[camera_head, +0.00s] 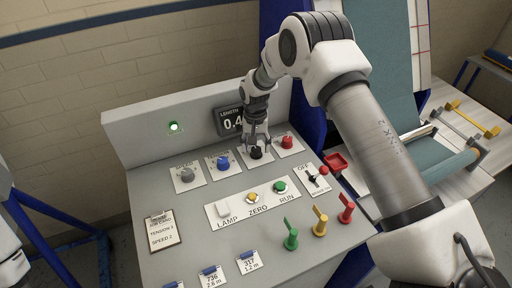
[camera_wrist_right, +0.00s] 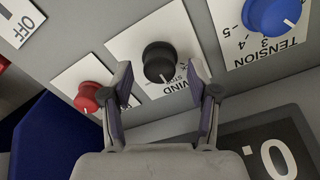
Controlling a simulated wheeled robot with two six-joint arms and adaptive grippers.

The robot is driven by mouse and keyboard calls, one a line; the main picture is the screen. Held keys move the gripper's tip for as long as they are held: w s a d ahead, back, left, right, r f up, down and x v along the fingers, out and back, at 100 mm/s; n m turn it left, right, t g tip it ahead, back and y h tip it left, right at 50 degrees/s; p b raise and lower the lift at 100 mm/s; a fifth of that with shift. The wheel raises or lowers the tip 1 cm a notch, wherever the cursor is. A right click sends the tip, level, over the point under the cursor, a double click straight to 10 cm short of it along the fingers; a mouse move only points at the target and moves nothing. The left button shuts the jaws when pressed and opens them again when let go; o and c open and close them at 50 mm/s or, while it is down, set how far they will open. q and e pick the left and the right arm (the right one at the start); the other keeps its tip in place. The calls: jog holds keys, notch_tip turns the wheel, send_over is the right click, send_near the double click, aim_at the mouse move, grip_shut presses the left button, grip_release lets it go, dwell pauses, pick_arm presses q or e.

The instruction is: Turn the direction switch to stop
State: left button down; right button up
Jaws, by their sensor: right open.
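The direction switch is a black knob (camera_wrist_right: 160,62) on a white plate (camera_wrist_right: 128,42) in the right wrist view. Part of a "WIND" label and smaller lettering like "STOP" show beside it. A short white mark on its face points toward the bottom of that view. In the head view the knob (camera_head: 256,154) is partly hidden under my right gripper (camera_head: 256,146). My right gripper (camera_wrist_right: 161,76) is open, with one finger on each side of the knob and visible gaps. Contact cannot be seen. My left gripper is out of view.
A red knob (camera_wrist_right: 88,96) sits close beside one finger, and a blue tension knob (camera_wrist_right: 270,14) is on the other side. The length display (camera_head: 230,121) stands behind. Lamp, zero and run buttons (camera_head: 252,197) and coloured levers (camera_head: 320,222) lie nearer the front.

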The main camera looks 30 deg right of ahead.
aim_at(255, 148)
notch_tip(255, 148, up, 11)
jog(key=shift+w, duration=0.1)
dwell(0.4)
